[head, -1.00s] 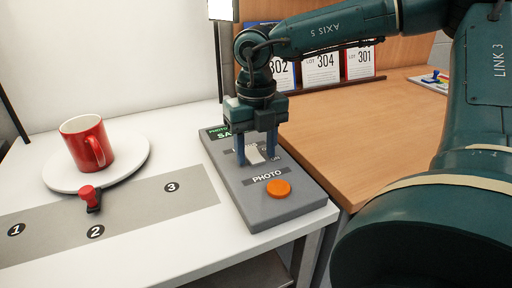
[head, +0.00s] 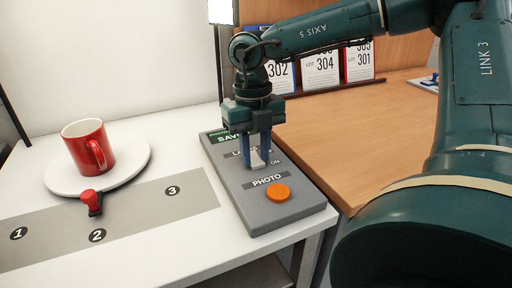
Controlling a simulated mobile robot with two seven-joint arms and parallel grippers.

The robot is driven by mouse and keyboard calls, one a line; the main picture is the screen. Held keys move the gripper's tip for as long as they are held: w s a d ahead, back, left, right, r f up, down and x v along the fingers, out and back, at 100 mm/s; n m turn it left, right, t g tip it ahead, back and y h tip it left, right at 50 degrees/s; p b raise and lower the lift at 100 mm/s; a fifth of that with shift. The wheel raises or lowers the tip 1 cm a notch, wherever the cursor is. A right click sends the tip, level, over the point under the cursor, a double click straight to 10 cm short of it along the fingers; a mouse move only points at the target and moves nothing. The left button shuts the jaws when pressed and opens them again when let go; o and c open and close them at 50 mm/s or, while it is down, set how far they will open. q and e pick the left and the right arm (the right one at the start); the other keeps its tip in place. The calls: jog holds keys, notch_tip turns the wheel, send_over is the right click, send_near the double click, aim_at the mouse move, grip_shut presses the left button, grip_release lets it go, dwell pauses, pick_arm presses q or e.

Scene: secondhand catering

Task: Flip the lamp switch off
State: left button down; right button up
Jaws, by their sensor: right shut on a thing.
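The lamp switch (head: 257,157) is a small pale lever on the grey control box (head: 289,213), between the partly covered lamp label and the word ON. My right gripper (head: 256,164) points down over the box, with its two blue fingers shut on the switch, one on each side. The fingers hide part of the switch, and I cannot tell for sure which way it is set. My left gripper is not in view.
An orange button (head: 278,192) marked PHOTO sits on the box's near end. A red mug (head: 84,149) stands on a white round plate (head: 135,163) at left, beside a red-knobbed lever (head: 90,198). Lot cards (head: 320,66) stand on the wooden desk (head: 335,135).

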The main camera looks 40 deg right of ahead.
jog(key=shift+w+g+y+p, duration=0.3)
jog(key=shift+g+p, duration=0.15)
jog(key=shift+g, duration=0.45)
jog(key=o, duration=1)
jog(key=shift+r, duration=0.1)
jog(key=p+v, duration=0.1)
jog(key=v, duration=1.2)
